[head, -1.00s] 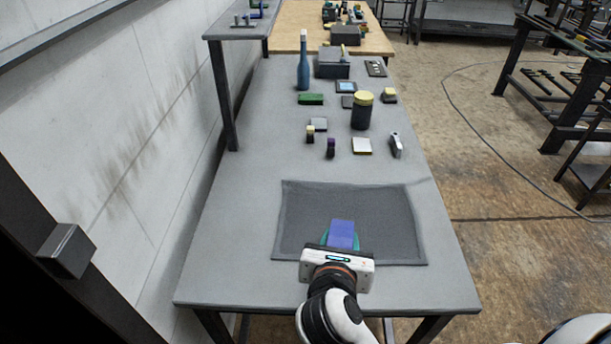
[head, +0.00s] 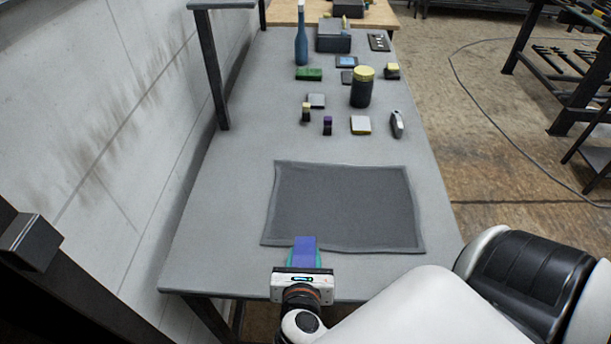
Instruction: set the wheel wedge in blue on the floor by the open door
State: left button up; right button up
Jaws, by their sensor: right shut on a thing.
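The blue wheel wedge (head: 304,246) is between the fingers of my right gripper (head: 303,259), which is shut on it. The gripper holds it at the near edge of the grey table, just below the dark mat's front edge. Teal finger parts show at both sides of the wedge. I cannot tell how high it is above the table. My left gripper is not in view. No open door shows clearly in this view.
A dark mat (head: 345,205) lies bare on the grey table (head: 215,225). Behind it stand a dark jar (head: 362,92), a blue bottle (head: 301,45), a green block (head: 309,74) and several small items. A dark post and wall are at left.

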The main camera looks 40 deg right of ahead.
notch_tip(320, 180, down, 3)
jog(key=shift+f, duration=0.2)
